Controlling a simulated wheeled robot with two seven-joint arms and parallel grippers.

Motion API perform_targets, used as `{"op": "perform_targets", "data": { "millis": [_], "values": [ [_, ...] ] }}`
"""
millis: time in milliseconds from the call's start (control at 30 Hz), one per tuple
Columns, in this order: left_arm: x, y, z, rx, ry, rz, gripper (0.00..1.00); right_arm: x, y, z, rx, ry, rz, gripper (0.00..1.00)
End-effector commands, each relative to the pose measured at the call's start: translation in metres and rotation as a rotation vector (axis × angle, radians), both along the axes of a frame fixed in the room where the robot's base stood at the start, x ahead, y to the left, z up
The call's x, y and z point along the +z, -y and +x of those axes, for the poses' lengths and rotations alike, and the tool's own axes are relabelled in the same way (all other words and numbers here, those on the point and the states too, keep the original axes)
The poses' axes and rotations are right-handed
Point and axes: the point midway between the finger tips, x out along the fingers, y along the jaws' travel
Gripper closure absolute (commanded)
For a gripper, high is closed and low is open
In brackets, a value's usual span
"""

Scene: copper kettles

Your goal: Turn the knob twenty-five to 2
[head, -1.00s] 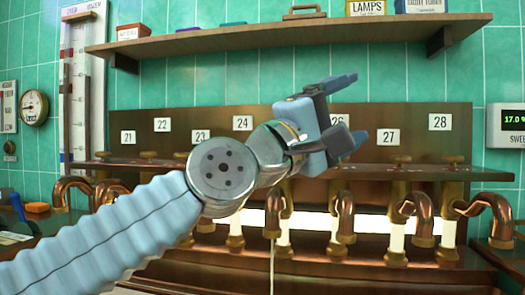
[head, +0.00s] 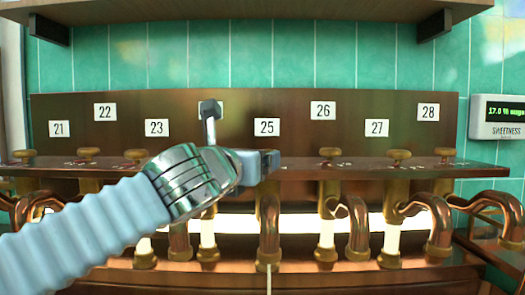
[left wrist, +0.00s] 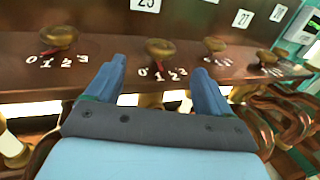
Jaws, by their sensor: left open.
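My left gripper (head: 240,140) is open in front of the copper panel, one finger up over label 24, the other below label 25 (head: 267,127). It hides the knob under 25 in the head view. In the left wrist view my open fingers (left wrist: 159,67) point at a brass knob (left wrist: 160,50) that appears between them, apparently the one below label 25 (left wrist: 146,4). Its white marks 0 to 3 lie in front of it. A bit of red pointer shows low on it; its exact setting is unclear. Nothing is held. My right gripper is not in view.
Another brass knob (left wrist: 58,38) stands left of my fingers, and one (left wrist: 213,45) to the right. Curved copper pipes (head: 357,225) hang below the ledge (head: 370,172). A thin pale stream (head: 268,280) falls from the middle spout. A sweetness display (head: 498,117) hangs at right.

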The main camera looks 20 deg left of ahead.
Motion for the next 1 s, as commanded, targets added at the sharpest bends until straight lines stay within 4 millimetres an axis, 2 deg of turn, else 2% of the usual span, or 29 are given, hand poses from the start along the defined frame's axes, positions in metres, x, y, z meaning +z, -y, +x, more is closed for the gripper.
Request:
{"op": "perform_targets", "data": {
  "millis": [100, 333, 500, 767, 1000],
  "values": [
    [0.001, 0.002, 0.029, 0.001, -0.002, 0.002, 0.18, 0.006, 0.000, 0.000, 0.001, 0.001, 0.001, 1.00],
    [0.002, 0.004, 0.068, 0.000, 0.000, 0.001, 0.18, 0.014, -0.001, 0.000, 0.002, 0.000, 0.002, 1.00],
    [0.001, 0.004, 0.079, 0.000, 0.001, 0.001, 0.18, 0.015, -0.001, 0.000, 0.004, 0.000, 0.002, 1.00],
    [0.001, 0.004, 0.080, -0.001, 0.002, 0.001, 0.18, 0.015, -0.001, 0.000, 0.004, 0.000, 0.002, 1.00],
    [0.001, 0.004, 0.080, -0.001, 0.002, 0.001, 0.53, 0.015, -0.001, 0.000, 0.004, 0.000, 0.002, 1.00]
  ]
}}
